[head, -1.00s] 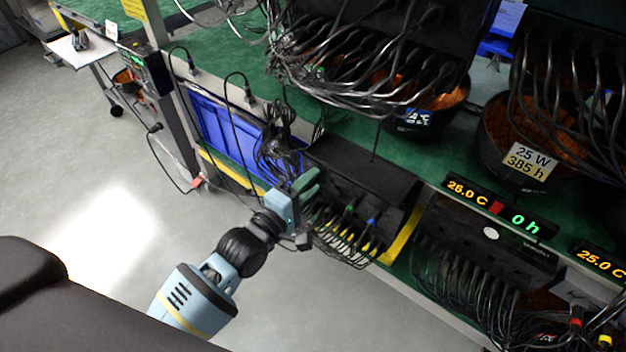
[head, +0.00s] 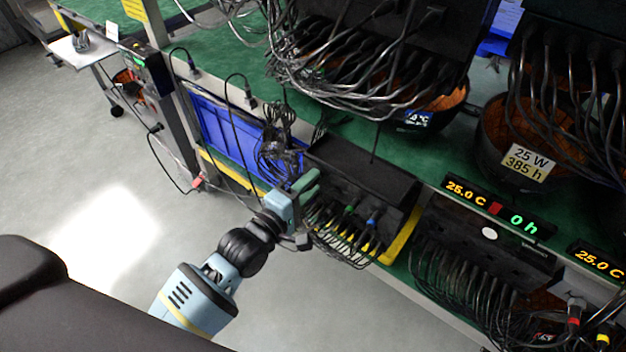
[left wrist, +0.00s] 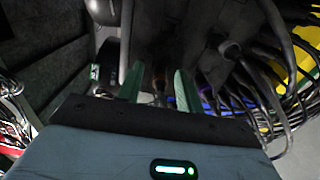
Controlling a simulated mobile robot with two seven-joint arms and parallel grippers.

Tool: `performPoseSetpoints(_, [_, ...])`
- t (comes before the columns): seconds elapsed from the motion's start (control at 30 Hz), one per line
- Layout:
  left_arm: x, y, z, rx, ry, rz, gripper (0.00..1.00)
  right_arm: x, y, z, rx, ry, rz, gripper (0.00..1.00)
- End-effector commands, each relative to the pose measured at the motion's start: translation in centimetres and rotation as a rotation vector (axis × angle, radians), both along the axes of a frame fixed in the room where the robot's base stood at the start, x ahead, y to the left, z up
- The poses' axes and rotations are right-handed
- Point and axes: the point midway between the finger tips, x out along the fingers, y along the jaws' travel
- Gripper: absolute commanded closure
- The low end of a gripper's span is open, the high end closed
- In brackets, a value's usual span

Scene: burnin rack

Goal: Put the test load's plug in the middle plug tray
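My left gripper (head: 308,187) is at the left end of a black unit (head: 365,172) on the lower shelf. A row of black-cabled plugs (head: 350,222), some with yellow, green or blue marks, runs along the unit's front. In the left wrist view, the two green fingers of the left gripper (left wrist: 158,88) stand apart, with dark cables and plug-like shapes in and beyond the gap. I see nothing clearly clamped between them. I cannot tell which plug is the test load's, nor pick out the middle plug tray. My right gripper is not in view.
A blue bin (head: 225,135) stands left of the unit. Looped black cables (head: 275,150) hang close to the gripper. Cable bundles and bowls (head: 525,150) fill the upper shelf. Temperature displays (head: 500,207) line the shelf edge at right. The floor (head: 110,210) at left is clear.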

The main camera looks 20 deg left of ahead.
Motion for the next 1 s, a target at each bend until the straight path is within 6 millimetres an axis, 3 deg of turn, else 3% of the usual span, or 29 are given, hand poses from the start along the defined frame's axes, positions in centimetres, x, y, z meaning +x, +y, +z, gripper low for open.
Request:
performPoseSetpoints(0.87, [-0.01, -0.01, -0.01, -0.001, 0.001, 0.0, 0.64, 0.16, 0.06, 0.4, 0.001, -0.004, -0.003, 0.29])
performPoseSetpoints(1.0, [-0.01, -0.01, -0.01, 0.0, 0.0, 0.0, 0.82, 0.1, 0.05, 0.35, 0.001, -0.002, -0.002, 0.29])
